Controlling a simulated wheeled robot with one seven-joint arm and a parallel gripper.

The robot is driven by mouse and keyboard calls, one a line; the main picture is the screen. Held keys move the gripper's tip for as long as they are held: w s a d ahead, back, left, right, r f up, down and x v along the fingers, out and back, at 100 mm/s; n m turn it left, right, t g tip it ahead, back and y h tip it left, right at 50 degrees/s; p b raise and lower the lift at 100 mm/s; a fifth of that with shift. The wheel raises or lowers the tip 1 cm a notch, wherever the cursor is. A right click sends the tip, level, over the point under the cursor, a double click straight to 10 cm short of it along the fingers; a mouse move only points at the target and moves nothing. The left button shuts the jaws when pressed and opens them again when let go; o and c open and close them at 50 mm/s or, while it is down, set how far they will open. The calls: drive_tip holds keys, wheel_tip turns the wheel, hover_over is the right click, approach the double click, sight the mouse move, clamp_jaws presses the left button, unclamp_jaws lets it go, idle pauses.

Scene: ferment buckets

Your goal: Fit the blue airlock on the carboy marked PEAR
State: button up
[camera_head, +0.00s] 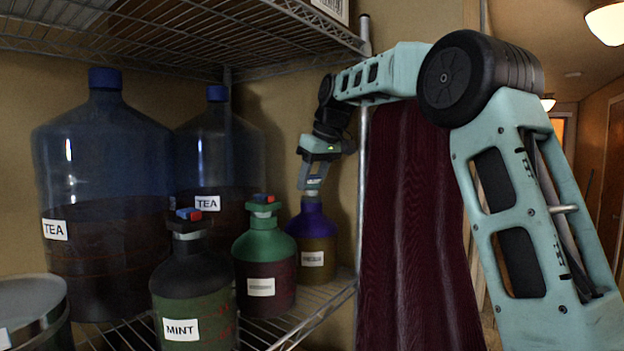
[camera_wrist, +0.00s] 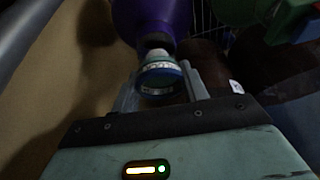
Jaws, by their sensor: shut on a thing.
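My gripper (camera_head: 313,183) points down over the neck of a purple-topped carboy (camera_head: 311,228) at the back right of the shelf. That carboy's white label (camera_head: 312,259) is too small to read. In the wrist view my gripper (camera_wrist: 160,88) is shut on the airlock (camera_wrist: 160,73), a round piece with a blue rim and a greenish face. The airlock's pale lower end is at the dark mouth of the purple carboy (camera_wrist: 155,15). I cannot tell whether it is seated in the mouth or just above it.
A green-topped carboy (camera_head: 264,245) with a red-and-blue cap piece stands left of the purple one. The MINT carboy (camera_head: 190,285) is in front. Two big TEA bottles (camera_head: 92,145) stand at left. A dark red curtain (camera_head: 415,230) hangs right of the wire shelf (camera_head: 318,318).

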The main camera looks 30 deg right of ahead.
drive_tip(key=shift+f, duration=1.15)
idle(1.7)
drive_tip(key=o, duration=1)
drive_tip(key=shift+s+a, duration=0.1)
drive_tip(key=shift+s, duration=0.05)
drive_tip(key=shift+o, duration=0.7)
drive_tip(key=o, duration=0.4)
drive_tip(key=shift+c, duration=0.2)
drive_tip(key=shift+r, duration=0.1)
drive_tip(key=shift+d+r+p, duration=0.25)
drive_tip(key=shift+r+p, duration=0.3)
drive_tip(key=shift+r, duration=0.1)
drive_tip(key=shift+a+r+p, duration=0.15)
drive_tip(key=shift+r+p, duration=2.4)
drive_tip(key=shift+r, duration=0.45)
